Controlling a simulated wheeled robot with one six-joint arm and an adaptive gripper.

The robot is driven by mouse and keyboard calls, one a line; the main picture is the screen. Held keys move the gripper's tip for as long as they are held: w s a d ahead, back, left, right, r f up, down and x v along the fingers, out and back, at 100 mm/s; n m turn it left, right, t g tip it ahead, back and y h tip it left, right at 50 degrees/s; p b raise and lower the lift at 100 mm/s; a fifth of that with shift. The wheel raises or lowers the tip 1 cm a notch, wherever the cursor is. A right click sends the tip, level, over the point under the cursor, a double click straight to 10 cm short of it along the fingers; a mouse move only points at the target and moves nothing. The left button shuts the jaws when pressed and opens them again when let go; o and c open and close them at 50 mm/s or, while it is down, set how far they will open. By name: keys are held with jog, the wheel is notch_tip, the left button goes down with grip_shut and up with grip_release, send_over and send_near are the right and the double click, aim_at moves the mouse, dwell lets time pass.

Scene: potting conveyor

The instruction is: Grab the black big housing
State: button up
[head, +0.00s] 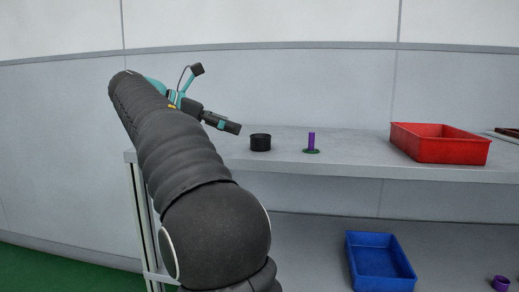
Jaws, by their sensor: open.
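The black big housing (260,143) is a short, wide black cylinder standing upright on the light grey upper shelf, near its left end. My gripper (234,128) reaches in from the left, just left of the housing and slightly above its middle in the picture. It is open, and nothing shows between its fingers, which overlap from this side. A gap shows between the fingertips and the housing.
A purple cylinder (311,141) on a green base stands right of the housing. A red bin (438,158) is further right. On the lower level are a blue bin (380,276) and a purple ring-like part (501,283). The shelf front (350,172) is clear.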

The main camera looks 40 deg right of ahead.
aim_at(252, 137)
jog(key=b+x, duration=0.1)
jog(key=x, duration=0.4)
jog(key=d+f, duration=0.1)
jog(key=d+b, duration=0.1)
jog(key=d+f, duration=0.1)
jog(key=d, duration=0.1)
jog(key=shift+f+b, duration=0.3)
jog(key=shift+b, duration=0.05)
jog(key=shift+s+d, duration=0.1)
jog(key=shift+d, duration=0.2)
jog(key=c, duration=1.1)
